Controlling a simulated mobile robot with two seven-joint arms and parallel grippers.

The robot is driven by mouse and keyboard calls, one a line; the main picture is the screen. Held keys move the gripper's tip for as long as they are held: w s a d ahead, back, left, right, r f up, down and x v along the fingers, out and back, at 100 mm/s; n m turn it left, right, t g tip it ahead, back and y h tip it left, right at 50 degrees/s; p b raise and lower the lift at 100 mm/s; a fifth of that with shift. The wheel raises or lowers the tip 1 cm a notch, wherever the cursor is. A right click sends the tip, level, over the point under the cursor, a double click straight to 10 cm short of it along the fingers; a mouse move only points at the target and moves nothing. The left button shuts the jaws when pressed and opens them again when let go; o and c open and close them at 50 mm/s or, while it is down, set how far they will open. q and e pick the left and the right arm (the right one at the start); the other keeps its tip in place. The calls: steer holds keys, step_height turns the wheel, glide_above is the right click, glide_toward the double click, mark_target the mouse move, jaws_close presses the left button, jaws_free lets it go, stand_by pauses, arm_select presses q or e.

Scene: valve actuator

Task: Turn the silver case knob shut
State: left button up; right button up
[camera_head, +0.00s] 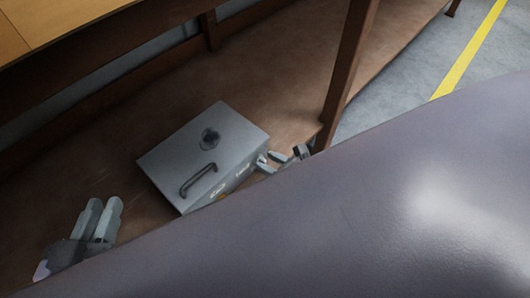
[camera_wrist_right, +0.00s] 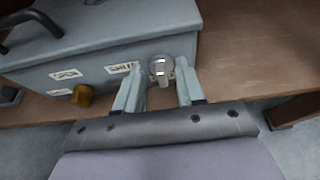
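The silver-grey case (camera_head: 165,160) sits on the brown shelf, with a dark handle and a dark round fitting on its lid. My left gripper (camera_head: 104,203) is left of the case, fingers close together, apparently empty.
A brown post (camera_head: 347,75) stands right of the case, close to my right gripper. A wooden top (camera_head: 50,20) overhangs at upper left. The shelf (camera_head: 265,85) is clear behind the case. My own large grey body part covers the lower right.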

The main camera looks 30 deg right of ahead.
steer(key=shift+w+a+f, duration=0.1)
steer(key=shift+w+f, duration=0.05)
steer(key=shift+w, duration=0.15)
steer(key=shift+c, duration=0.3)
jaws_close()
